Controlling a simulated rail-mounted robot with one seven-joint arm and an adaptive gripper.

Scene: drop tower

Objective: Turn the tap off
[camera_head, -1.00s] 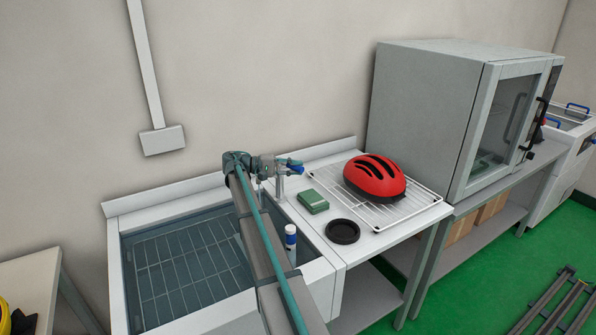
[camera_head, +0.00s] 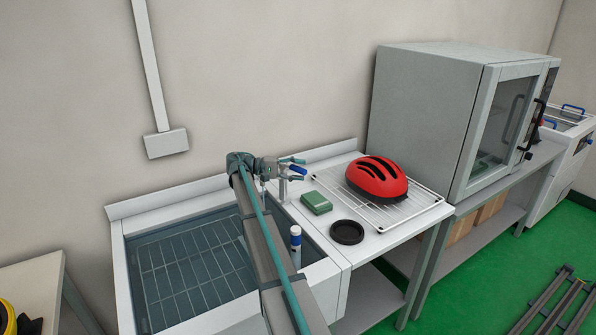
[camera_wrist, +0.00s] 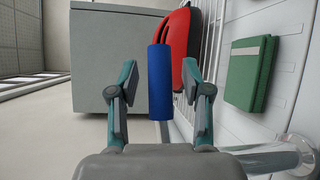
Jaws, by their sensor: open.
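The tap stands at the back right of the sink, and its blue lever handle (camera_head: 298,170) shows at my gripper in the head view. In the wrist view the blue handle (camera_wrist: 160,85) points away from me between my fingers, with a gap visible on each side. My gripper (camera_head: 289,167) is open around the handle, and no contact shows. A shiny metal part, apparently the tap's (camera_wrist: 280,158), shows at the lower right of the wrist view. My arm and gripper hide much of the tap in the head view.
A grey cabinet (camera_head: 425,120) stands further right.

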